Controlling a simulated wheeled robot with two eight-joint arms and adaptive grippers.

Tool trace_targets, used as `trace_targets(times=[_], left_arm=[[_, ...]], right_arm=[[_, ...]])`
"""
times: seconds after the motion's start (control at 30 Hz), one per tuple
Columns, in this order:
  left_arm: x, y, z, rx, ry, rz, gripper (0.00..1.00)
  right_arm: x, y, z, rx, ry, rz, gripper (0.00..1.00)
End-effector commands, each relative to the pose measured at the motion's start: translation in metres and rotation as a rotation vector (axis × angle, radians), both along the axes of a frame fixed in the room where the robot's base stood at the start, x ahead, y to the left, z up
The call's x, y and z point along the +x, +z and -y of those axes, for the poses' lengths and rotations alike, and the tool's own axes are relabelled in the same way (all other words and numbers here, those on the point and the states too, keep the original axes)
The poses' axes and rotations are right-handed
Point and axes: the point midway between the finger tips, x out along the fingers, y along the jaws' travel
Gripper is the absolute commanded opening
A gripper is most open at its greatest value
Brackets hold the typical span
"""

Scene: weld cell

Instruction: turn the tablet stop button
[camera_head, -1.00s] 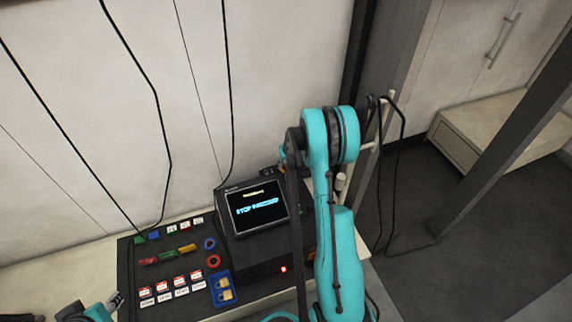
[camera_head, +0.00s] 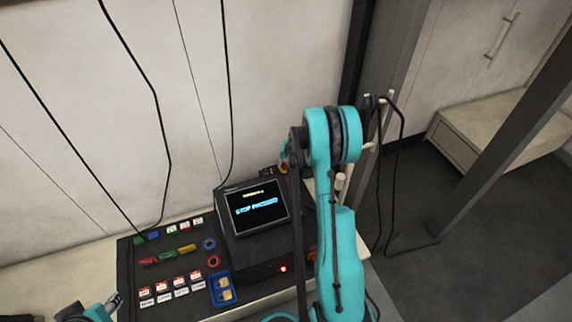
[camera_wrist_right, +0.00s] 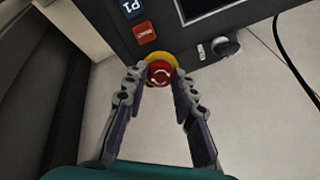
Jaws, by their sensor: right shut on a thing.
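The tablet (camera_head: 256,208) stands tilted on the dark control panel, and its lit screen reads "STOP PRESSED". The red stop button (camera_wrist_right: 159,75) with white arrow marks sits on a yellow collar (camera_wrist_right: 160,59) at the panel's edge in the right wrist view. My right gripper (camera_wrist_right: 161,80) is shut on the stop button, one finger on each side of it. In the head view my teal right arm covers the area around the button. My left gripper (camera_head: 116,301) is at the lower left edge of the head view, apart from the tablet; its jaws are too small to read.
The panel (camera_head: 127,268) carries several coloured buttons, labelled switches and a blue tray (camera_head: 213,292) with yellow pieces. Dark cables hang along the wall. A grey post (camera_head: 500,140) stands at the right.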

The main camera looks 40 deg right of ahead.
Motion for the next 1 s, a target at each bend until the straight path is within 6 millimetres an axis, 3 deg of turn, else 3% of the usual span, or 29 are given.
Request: trace_targets(times=[0.3,0.33,0.4,0.77,1.0], left_arm=[[0.000,0.000,0.000,0.000,0.000,0.000,0.40],[0.000,0.000,0.000,0.000,0.000,0.000,0.40],[0.000,0.000,0.000,0.000,0.000,0.000,0.40],[0.000,0.000,0.000,0.000,0.000,0.000,0.40],[0.000,0.000,0.000,0.000,0.000,0.000,0.40]], right_arm=[[0.000,0.000,0.000,0.000,-0.001,0.000,0.00],[0.000,0.000,0.000,0.001,-0.001,-0.001,0.29],[0.000,0.000,0.000,0.001,-0.001,-0.001,0.47],[-0.001,0.003,0.000,0.000,0.000,0.000,0.47],[-0.016,0.036,-0.003,0.000,-0.001,0.000,0.47]])
